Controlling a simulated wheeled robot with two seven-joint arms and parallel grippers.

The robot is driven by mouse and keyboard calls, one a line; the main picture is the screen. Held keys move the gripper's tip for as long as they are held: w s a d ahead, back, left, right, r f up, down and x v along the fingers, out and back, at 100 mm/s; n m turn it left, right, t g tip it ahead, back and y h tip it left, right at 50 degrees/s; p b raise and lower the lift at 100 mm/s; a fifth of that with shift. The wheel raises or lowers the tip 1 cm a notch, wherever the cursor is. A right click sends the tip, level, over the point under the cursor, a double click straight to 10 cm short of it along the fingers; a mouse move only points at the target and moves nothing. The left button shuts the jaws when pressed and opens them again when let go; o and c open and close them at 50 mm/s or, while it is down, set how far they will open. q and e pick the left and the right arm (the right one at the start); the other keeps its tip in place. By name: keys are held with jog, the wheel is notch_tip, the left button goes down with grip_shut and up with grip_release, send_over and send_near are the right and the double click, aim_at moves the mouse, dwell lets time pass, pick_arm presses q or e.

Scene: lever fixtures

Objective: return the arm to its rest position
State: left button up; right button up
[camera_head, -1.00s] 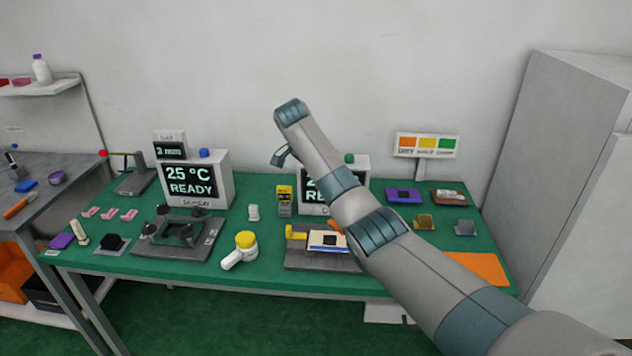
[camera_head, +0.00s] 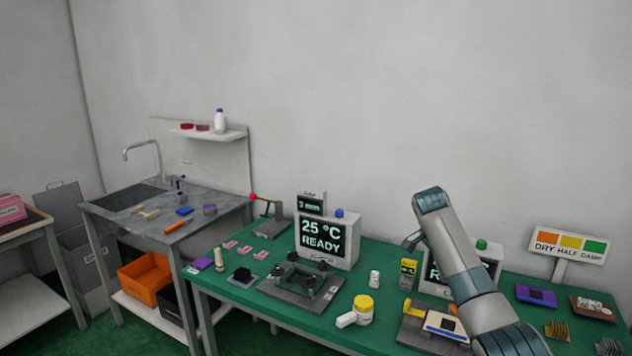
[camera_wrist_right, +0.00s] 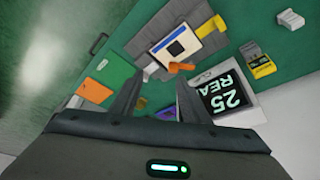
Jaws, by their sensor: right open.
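My right arm (camera_head: 455,250) rises from the lower right of the head view, bent at its top, in front of the right-hand display. A small dark part beside the arm (camera_head: 411,241) looks like the right gripper, mostly hidden. In the right wrist view my right gripper (camera_wrist_right: 158,98) has its two fingers apart with nothing between them. It hangs above the green table, apart from the plate fixture (camera_wrist_right: 150,62) and the display box (camera_wrist_right: 228,95). My left gripper is not in view.
On the green table (camera_head: 385,270) stand the left display (camera_head: 323,240), a clamp-like fixture (camera_head: 300,288), a yellow-lidded white item (camera_head: 363,308) and a yellow device (camera_head: 408,270). A red-knobbed lever (camera_head: 253,197) is at the back left. A sink bench (camera_head: 150,210) stands further left.

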jog(key=s+a+f+n+y, duration=0.1)
jog(key=s+a+f+n, duration=0.2)
jog(key=s+f, duration=0.5)
jog(key=s+a+f+n+t+y, duration=0.1)
jog(key=s+a+f+n, duration=0.25)
jog(key=s+f, duration=0.45)
jog(key=s+a+f+n, duration=0.25)
jog(key=s+f, duration=0.25)
jog(key=f, duration=0.6)
jog(key=s+a+f+n+t+y, duration=0.1)
jog(key=s+f+n, duration=0.1)
jog(key=s, duration=0.6)
jog(key=s+a+f+n+y, duration=0.1)
jog(key=s+f+n, duration=0.15)
jog(key=s, duration=0.55)
jog(key=s+r+n, duration=0.2)
jog(key=s+r, duration=0.1)
jog(key=s, duration=0.6)
jog(key=s+r+n, duration=0.2)
jog(key=s, duration=0.6)
notch_tip(320, 180, down, 26)
jog(key=f, duration=0.1)
jog(key=s+d+f+g, duration=0.1)
jog(key=s+d+f, duration=0.1)
jog(key=s+f, duration=1.6)
jog(key=shift+s+d+f+n+g, duration=0.2)
jog(key=shift+s+f+n+g, duration=0.15)
jog(key=shift+s, duration=0.2)
